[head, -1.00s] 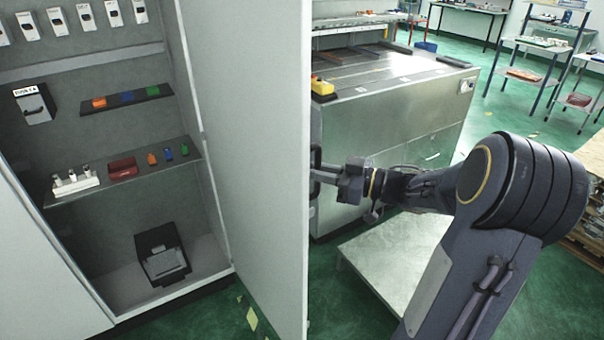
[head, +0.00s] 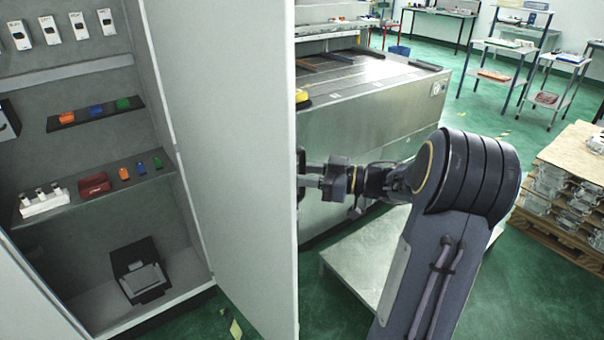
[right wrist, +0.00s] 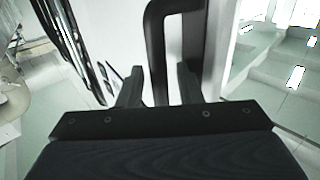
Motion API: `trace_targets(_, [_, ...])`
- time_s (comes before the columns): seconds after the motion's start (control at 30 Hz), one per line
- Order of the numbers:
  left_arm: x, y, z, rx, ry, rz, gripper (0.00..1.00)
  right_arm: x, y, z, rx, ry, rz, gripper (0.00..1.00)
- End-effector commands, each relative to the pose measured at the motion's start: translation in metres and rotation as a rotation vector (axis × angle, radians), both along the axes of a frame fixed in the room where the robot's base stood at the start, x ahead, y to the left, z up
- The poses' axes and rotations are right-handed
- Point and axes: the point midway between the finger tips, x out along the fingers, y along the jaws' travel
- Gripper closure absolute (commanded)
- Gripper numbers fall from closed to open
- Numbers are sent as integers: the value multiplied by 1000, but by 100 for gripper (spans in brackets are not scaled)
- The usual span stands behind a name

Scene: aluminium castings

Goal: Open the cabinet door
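The cabinet (head: 60,70) stands at the left in the head view, with its interior exposed. Its grey door (head: 225,150) is swung wide open, the inner face toward me. A black bar handle (head: 301,162) shows at the door's free edge, and it also shows in the right wrist view (right wrist: 156,55). My right gripper (head: 312,175) is at the handle on the door's outer side. In the right wrist view its two fingers (right wrist: 159,88) stand apart, one on each side of the handle bar, with narrow gaps visible. My left gripper is out of view.
Shelves (head: 100,192) in the cabinet hold small coloured items, and a black device (head: 138,272) sits on its floor. A metal workbench (head: 370,125) stands behind the door. A low grey platform (head: 365,255) and a pallet of castings (head: 565,195) are right. Green floor lies between.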

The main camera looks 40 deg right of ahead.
Motion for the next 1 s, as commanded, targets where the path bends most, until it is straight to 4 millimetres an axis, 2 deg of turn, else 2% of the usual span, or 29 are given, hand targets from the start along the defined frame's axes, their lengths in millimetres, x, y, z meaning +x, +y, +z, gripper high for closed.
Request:
trace_targets(0.27, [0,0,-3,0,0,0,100,-4,-4,-2,-1,2,-3,68])
trace_targets(0.7, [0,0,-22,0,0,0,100,-55,-44,-2,-1,0,-1,68])
trace_targets(1.0, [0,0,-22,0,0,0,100,-61,-48,-1,0,1,1,68])
